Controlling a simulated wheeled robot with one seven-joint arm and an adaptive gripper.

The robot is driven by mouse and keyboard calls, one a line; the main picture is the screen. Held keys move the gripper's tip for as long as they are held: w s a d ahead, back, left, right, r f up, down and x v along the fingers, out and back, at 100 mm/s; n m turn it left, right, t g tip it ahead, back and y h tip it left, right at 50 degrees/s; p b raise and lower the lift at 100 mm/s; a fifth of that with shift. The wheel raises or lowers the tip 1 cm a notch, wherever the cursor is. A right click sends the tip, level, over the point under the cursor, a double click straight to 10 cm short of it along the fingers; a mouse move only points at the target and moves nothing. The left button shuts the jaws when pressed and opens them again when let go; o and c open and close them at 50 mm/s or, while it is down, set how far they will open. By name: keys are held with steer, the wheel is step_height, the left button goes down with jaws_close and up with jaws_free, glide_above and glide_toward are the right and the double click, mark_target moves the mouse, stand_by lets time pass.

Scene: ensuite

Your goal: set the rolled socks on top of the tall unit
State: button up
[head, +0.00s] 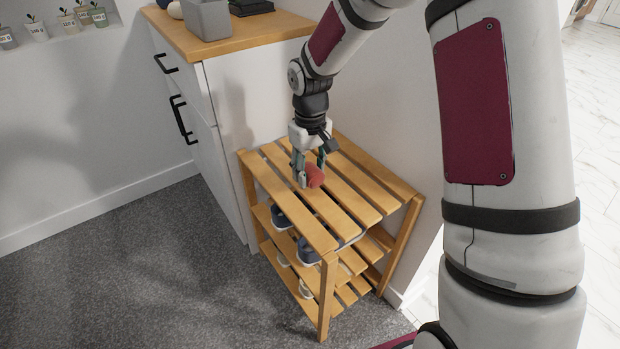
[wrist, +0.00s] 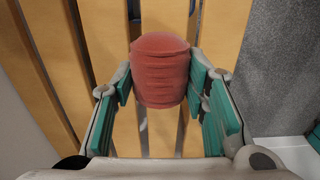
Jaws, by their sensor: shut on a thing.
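The rolled socks (head: 315,176) are a red bundle at the slatted wooden rack's top. In the wrist view the socks (wrist: 161,70) sit between the two finger pads. My gripper (head: 308,172) points down and is shut on them; it also shows in the wrist view (wrist: 162,92). I cannot tell whether the socks touch the slats. The tall unit (head: 245,45) is the white cabinet with a wooden top and black handles, behind and left of the rack.
The slatted rack (head: 375,181) has shoes (head: 309,251) on its lower shelves. A grey box (head: 207,18) and a dark stack (head: 250,7) stand on the unit's top. Bare wood shows along its front (head: 255,32). Small pots (head: 36,31) line a ledge at the left.

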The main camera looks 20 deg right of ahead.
mark_target(310, 167)
steer(key=shift+f, duration=0.9)
steer(key=shift+b, duration=0.3)
steer(key=shift+f, duration=0.2)
steer(key=o, duration=1.1)
steer(key=shift+o, duration=0.2)
step_height(310, 167, up, 12)
steer(key=p, duration=0.4)
steer(key=shift+r+p, duration=0.2)
steer(key=shift+p, duration=0.1)
